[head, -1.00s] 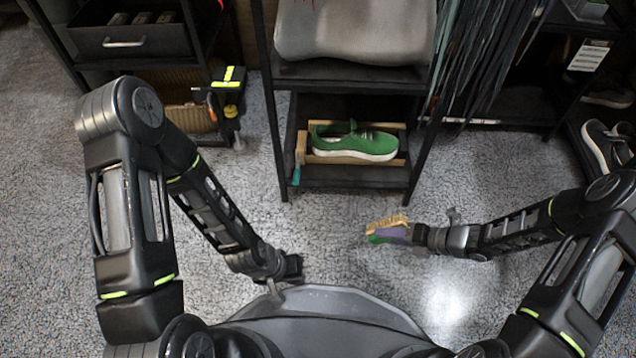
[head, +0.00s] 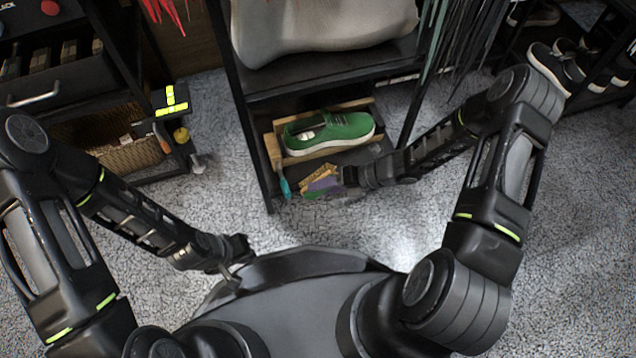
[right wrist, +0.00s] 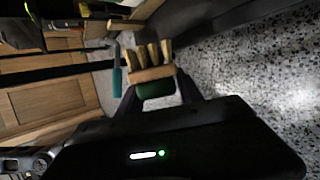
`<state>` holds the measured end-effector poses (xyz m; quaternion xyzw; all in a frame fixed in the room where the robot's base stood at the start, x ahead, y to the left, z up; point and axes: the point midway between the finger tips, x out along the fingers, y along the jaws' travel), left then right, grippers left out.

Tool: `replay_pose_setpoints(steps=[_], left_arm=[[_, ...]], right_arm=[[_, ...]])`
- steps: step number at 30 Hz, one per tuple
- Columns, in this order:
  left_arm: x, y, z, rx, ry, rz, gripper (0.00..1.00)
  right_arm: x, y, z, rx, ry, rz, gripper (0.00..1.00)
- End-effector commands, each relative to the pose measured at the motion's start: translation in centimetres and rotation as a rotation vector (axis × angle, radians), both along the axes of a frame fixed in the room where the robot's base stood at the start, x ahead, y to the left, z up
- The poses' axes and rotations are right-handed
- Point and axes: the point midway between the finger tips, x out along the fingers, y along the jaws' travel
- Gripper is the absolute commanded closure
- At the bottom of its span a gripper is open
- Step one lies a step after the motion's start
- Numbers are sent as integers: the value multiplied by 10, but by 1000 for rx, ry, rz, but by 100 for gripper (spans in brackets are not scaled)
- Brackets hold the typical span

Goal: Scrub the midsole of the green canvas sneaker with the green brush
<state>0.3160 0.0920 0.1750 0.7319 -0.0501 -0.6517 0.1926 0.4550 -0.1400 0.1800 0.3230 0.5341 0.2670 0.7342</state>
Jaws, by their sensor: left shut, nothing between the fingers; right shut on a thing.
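The green canvas sneaker (head: 330,134), with a pale midsole (head: 325,147), lies in a wooden holder (head: 272,150) on the low black shelf, toe to the right. My right gripper (head: 345,177) is shut on the green brush (head: 318,186), just in front of the shelf, below and apart from the sneaker. The brush has tan bristles and also shows in the right wrist view (right wrist: 152,75), bristles pointing away from the gripper. The sneaker is not clearly seen in the right wrist view. My left gripper (head: 240,262) is shut and empty, low at the left near my base.
A teal-handled tool (head: 285,188) hangs at the holder's left end. Black shelf posts (head: 250,150) flank the sneaker. A grey bulky thing (head: 320,28) sits on the shelf above. Speckled floor (head: 390,225) is open in front.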

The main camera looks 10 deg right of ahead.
Motion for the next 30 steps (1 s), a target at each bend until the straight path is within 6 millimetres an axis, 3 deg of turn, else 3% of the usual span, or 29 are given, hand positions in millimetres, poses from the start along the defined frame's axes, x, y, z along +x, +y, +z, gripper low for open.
replay_pose_setpoints(steps=[11,30], left_arm=[[0,0,0,0,0,0,100],[1,0,-5,-1,-1,1,100]], right_arm=[[5,1,0,1,0,0,100],[58,4,0,1,-2,0,100]])
